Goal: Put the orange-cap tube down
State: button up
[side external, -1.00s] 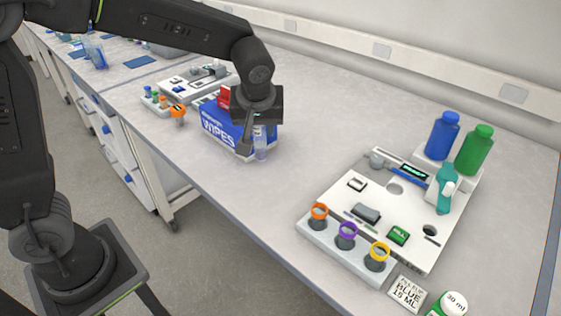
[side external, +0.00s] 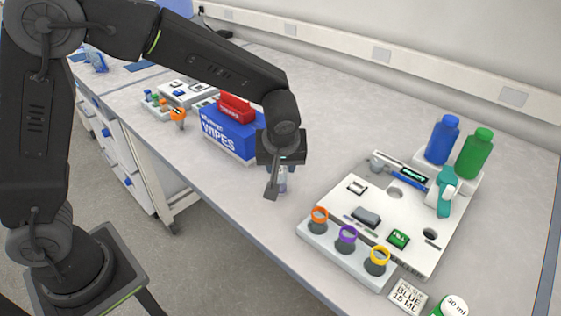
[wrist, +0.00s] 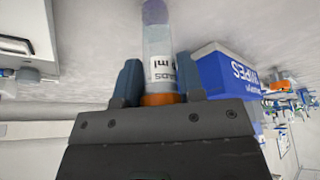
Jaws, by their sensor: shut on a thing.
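My gripper (side external: 275,183) is shut on the orange-cap tube (side external: 283,184). In the wrist view the tube (wrist: 160,55) is clear with a white label and a purple-tinted far end. Its orange cap (wrist: 161,99) sits between the two fingers. In the side view the tube hangs roughly upright, left of the white station, and the gripper mostly hides its cap. I cannot tell whether its lower end touches the bench. The station's front rack has an orange ring (side external: 319,215), a purple ring (side external: 347,233) and a yellow ring (side external: 380,253).
The blue wipes box (side external: 229,135) stands to the left behind my gripper. A BLUE 15 ML card (side external: 408,296) lies at the front. Bare bench (side external: 330,130) lies behind the gripper.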

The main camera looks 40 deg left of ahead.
jog(key=shift+f, duration=0.15)
jog(key=o, duration=0.9)
jog(key=v, duration=1.2)
jog(key=s+a+m+h, duration=0.1)
jog(key=s+a+m, duration=0.2)
jog(key=s, duration=0.3)
jog(key=s+a+r+m+t+h, duration=0.1)
jog(key=s+a+m, duration=0.2)
jog(key=s, duration=0.3)
jog(key=s+a+m+t+h, duration=0.1)
jog(key=s+a+m, duration=0.2)
jog(key=s, duration=0.3)
jog(key=shift+s+a+r, duration=0.2)
jog(key=shift+a+r, duration=0.05)
jog(key=shift+a, duration=0.5)
